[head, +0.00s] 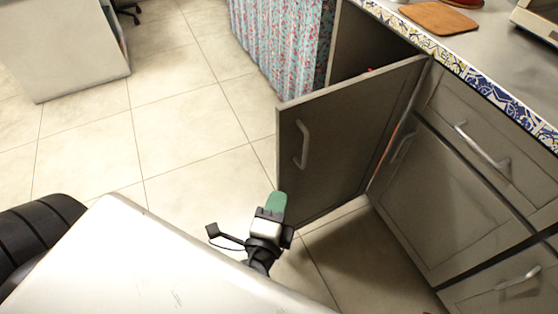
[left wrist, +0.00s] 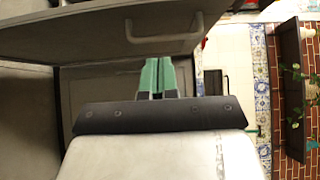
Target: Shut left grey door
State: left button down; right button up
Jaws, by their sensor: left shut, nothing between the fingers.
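The grey door (head: 340,140) stands wide open in the head view, swung out from the cabinet, with its curved handle (head: 302,145) on the side facing left. My left gripper (head: 277,203), with green fingertips, is shut and empty near the door's lower free corner. From the head view I cannot tell whether it touches the door. In the left wrist view the door (left wrist: 100,35) crosses the top with its handle (left wrist: 165,35), and my green fingertips (left wrist: 158,75) point toward it. My right gripper is not in view.
Grey drawers and cupboards (head: 450,190) with bar handles stand to the right. A counter (head: 480,45) with a patterned tile edge runs above them. A floral curtain (head: 285,45) hangs behind the door. Tiled floor (head: 190,120) is clear to the left.

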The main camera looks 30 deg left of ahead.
pick_arm(q)
jog(key=p, duration=0.2)
send_near(283, 147)
jog(key=w+d, duration=0.2)
jog(key=w, duration=0.2)
jog(key=shift+w+a, duration=0.85)
jog(key=shift+a, duration=0.15)
jog(key=shift+w+a+p, duration=0.3)
jog(key=shift+w+a, duration=0.05)
jog(key=shift+a, duration=0.25)
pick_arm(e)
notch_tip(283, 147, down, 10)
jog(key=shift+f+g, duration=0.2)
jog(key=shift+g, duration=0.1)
